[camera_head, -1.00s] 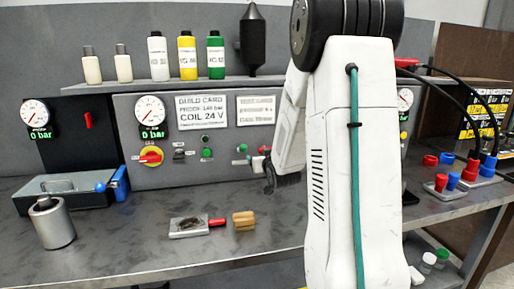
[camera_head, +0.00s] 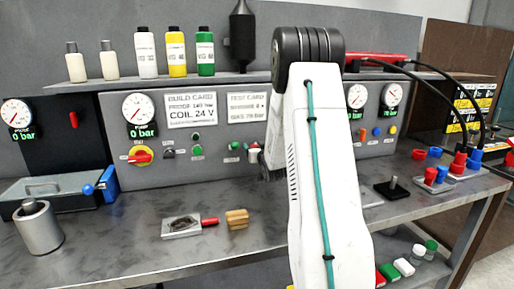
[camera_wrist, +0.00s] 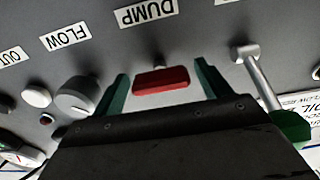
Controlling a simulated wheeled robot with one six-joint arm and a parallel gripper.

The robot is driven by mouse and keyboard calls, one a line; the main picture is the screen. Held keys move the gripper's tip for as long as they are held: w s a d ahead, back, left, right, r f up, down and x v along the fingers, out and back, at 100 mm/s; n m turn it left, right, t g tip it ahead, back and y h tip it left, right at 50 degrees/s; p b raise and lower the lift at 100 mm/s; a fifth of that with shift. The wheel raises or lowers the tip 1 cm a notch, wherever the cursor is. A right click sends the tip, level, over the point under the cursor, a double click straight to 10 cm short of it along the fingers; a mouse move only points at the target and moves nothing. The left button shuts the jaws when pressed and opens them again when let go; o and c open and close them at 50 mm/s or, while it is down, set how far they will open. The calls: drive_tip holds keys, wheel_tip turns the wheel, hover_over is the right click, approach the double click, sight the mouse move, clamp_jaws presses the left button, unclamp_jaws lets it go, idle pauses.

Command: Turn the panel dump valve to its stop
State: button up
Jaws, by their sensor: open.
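The dump valve's red handle (camera_wrist: 161,80) shows in the wrist view under the upside-down DUMP label (camera_wrist: 148,13). It lies crosswise, between the two green fingers of my gripper (camera_wrist: 161,84). The gripper is open, with a gap visible on each side of the handle. I cannot tell whether the fingertips reach past it. In the head view, my gripper (camera_head: 270,171) is a dark shape at the panel, mostly hidden behind my arm.
In the wrist view, a grey lever (camera_wrist: 262,78) with a green end stands right of the fingers. A grey knob (camera_wrist: 76,97) and a white button (camera_wrist: 37,96) are to the left.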

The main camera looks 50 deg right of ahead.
drive_tip(key=shift+a, duration=0.1)
drive_tip(key=c, duration=1)
drive_tip(key=shift+n, duration=0.4)
drive_tip(key=n, duration=0.8)
drive_tip(key=shift+w+a, duration=0.1)
drive_tip(key=n, duration=0.4)
drive_tip(key=shift+f+n, duration=0.15)
drive_tip(key=shift+n, duration=2.45)
drive_tip(key=shift+f, duration=0.1)
